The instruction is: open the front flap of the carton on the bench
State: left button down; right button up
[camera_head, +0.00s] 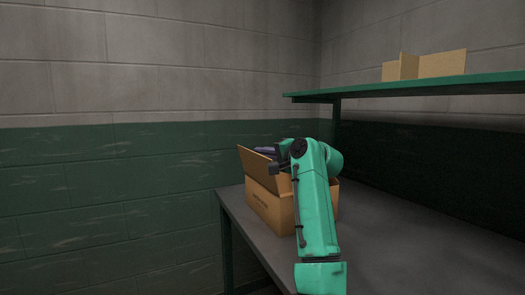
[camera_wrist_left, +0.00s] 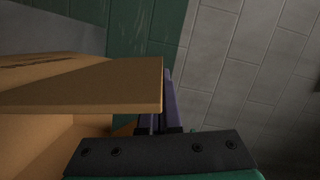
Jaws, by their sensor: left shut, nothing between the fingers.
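The brown carton (camera_head: 268,210) stands on the grey bench, close to its left edge. A flap (camera_head: 258,167) on its left side stands up and tilts outward. My left gripper (camera_head: 266,151), with purple fingers, is shut and empty at the top of the carton, just behind that flap. In the left wrist view the flap (camera_wrist_left: 95,88) reaches across to the shut fingers (camera_wrist_left: 168,100); I cannot tell whether they touch. My green arm hides the right part of the carton and most of its top. My right gripper is not in view.
The bench top (camera_head: 400,240) is bare to the right of the carton. A green shelf (camera_head: 420,86) hangs above the bench at the right, with a tan cardboard piece (camera_head: 440,63) on it. Block walls (camera_head: 150,70) close the corner behind.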

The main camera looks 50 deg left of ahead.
pick_arm(q)
notch_tip(320, 180, up, 20)
jog(key=p, duration=0.7)
jog(key=shift+p, duration=0.4)
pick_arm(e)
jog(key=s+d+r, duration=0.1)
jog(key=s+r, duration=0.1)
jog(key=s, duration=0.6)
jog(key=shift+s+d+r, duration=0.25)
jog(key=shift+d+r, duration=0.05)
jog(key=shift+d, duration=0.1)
